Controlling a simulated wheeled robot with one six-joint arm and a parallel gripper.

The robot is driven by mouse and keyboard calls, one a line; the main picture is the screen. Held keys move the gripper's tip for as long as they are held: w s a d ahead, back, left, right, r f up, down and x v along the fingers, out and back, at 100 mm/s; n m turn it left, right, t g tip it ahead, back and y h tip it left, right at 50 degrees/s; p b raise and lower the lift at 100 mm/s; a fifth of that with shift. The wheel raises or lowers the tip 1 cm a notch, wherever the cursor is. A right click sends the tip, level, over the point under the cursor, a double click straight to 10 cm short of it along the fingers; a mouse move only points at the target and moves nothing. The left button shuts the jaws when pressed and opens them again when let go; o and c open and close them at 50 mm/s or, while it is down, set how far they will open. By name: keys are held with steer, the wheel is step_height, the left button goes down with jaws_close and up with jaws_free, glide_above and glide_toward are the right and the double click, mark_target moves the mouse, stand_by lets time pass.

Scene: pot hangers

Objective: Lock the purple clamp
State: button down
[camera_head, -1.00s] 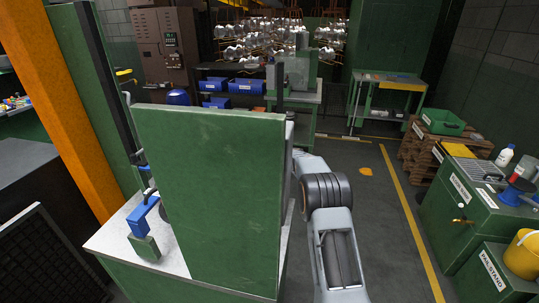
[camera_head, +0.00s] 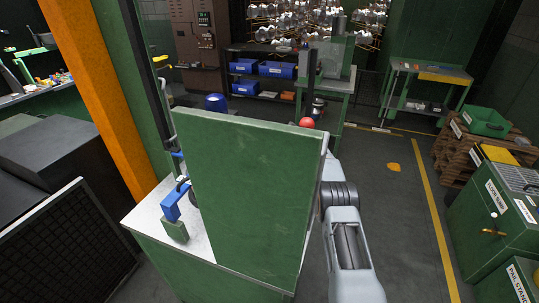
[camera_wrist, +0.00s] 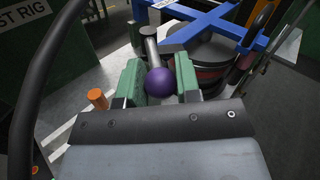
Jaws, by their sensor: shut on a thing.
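The purple clamp shows in the wrist view as a round purple knob (camera_wrist: 160,83) on the end of a grey metal lever (camera_wrist: 152,45). My gripper (camera_wrist: 159,68) has its two green fingers on either side of the knob and is shut on it. The clamp's base is not clear to see. In the head view a tall green panel (camera_head: 247,190) on a bench hides my gripper and the purple clamp; only part of my arm shows to the panel's right.
The wrist view shows a blue frame (camera_wrist: 215,22) over a dark round drum (camera_wrist: 205,55), and an orange peg (camera_wrist: 97,98) at left. In the head view a red ball (camera_head: 307,122) shows above the panel's top edge. Open floor (camera_head: 395,220) lies to the right.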

steer(key=c, duration=0.8)
jaws_free()
steer(key=r, duration=0.3)
steer(key=shift+s+r+b, duration=0.25)
steer(key=shift+r+b, duration=0.05)
steer(key=shift+r, duration=0.05)
steer(key=s+r+b, duration=0.1)
steer(key=s+r, duration=0.2)
steer(key=s, duration=0.1)
steer(key=s+d+r+b, duration=0.1)
steer(key=s+r, duration=0.2)
steer(key=s, duration=0.2)
steer(key=s+d+r+b, duration=0.1)
steer(key=s+r, duration=0.2)
steer(key=s, duration=0.1)
steer(key=shift+s+d+r, duration=0.15)
steer(key=shift+s+d, duration=0.05)
steer(key=shift+c, duration=0.6)
